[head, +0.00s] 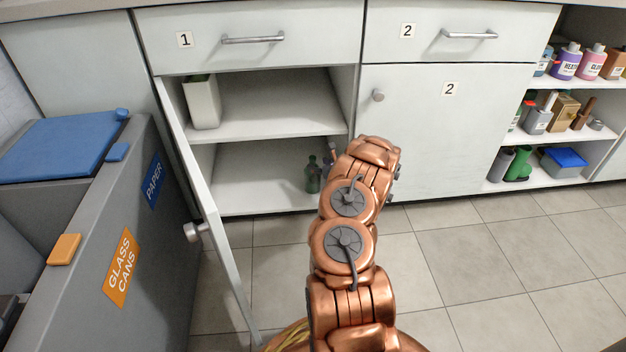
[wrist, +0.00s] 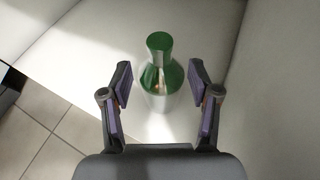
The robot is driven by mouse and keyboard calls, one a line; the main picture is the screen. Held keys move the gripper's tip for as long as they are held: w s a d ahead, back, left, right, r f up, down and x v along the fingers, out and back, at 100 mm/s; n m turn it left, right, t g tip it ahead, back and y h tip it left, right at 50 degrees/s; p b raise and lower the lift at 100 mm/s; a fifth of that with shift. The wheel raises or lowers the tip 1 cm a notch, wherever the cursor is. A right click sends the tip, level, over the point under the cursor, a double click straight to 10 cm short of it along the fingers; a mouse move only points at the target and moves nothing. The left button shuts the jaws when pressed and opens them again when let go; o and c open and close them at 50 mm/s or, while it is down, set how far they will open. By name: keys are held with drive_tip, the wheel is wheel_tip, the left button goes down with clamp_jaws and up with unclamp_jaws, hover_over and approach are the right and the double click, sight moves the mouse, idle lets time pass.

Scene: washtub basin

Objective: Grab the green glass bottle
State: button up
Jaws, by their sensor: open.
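The green glass bottle (head: 313,176) stands upright on the lower shelf of the open cabinet, near its right side, in the head view. In the wrist view the bottle (wrist: 160,80) has a green neck and a shiny, pale-looking body. My gripper (wrist: 160,85) is open, with one finger on each side of the bottle. A gap shows between each finger and the bottle, and I cannot tell how deep it sits between them.
The open cabinet door (head: 212,225) stands left of my arm. A pale container (head: 202,102) is on the upper shelf (head: 260,104). A grey recycling bin (head: 75,245) is at left. The cabinet's side wall (wrist: 275,90) is close on the right in the wrist view.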

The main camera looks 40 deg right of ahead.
sight(315, 163)
drive_tip(key=shift+b+x, duration=1.35)
drive_tip(key=shift+x, duration=1.15)
drive_tip(key=shift+w+r, duration=0.1)
drive_tip(key=shift+r, duration=0.05)
drive_tip(key=c, duration=1.1)
clamp_jaws()
